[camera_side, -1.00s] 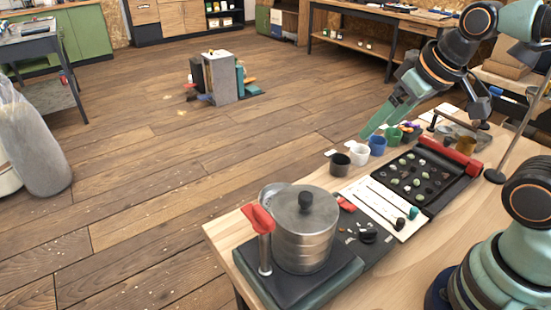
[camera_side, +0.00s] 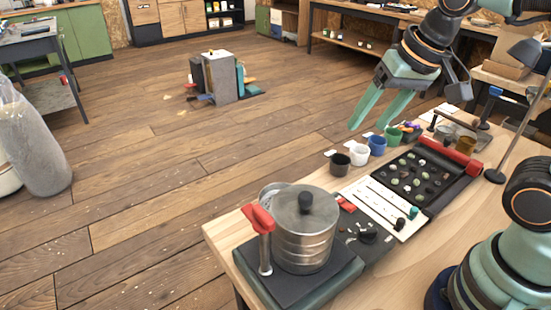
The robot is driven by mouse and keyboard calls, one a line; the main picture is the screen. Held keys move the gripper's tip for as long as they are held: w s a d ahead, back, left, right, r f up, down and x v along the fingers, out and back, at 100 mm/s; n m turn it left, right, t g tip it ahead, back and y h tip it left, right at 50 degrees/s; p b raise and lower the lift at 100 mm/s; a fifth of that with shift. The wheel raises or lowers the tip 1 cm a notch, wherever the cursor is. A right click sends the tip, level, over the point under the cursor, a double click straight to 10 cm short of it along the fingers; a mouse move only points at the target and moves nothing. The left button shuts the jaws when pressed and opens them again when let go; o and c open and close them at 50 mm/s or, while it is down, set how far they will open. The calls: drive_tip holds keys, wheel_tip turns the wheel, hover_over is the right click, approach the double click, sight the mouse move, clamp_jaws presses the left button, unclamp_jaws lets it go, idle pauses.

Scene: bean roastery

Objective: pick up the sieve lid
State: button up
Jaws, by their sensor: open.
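The sieve lid (camera_side: 290,204) is a round metal cover with a dark knob (camera_side: 305,202) on top. It sits on the stacked metal sieve (camera_side: 303,246), on a dark base at the table's front left corner. My gripper (camera_side: 370,128) is open and empty, with its two green fingers pointing down and left. It is in the air above and to the right of the lid, apart from it, near the row of small cups.
A red-handled tool (camera_side: 262,222) stands close against the sieve's left side. Small cups (camera_side: 359,154) line the table's far edge. A black bean tray (camera_side: 441,188) and a white card (camera_side: 385,208) lie right of the sieve. A lamp stands at the right.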

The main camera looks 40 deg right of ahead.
drive_tip(key=a+r+m+g, duration=0.3)
drive_tip(key=a+m, duration=0.5)
drive_tip(key=m+g, duration=0.2)
drive_tip(key=m, duration=0.6)
hover_over(307, 195)
wheel_tip(307, 195, down, 10)
drive_tip(key=shift+f, duration=0.1)
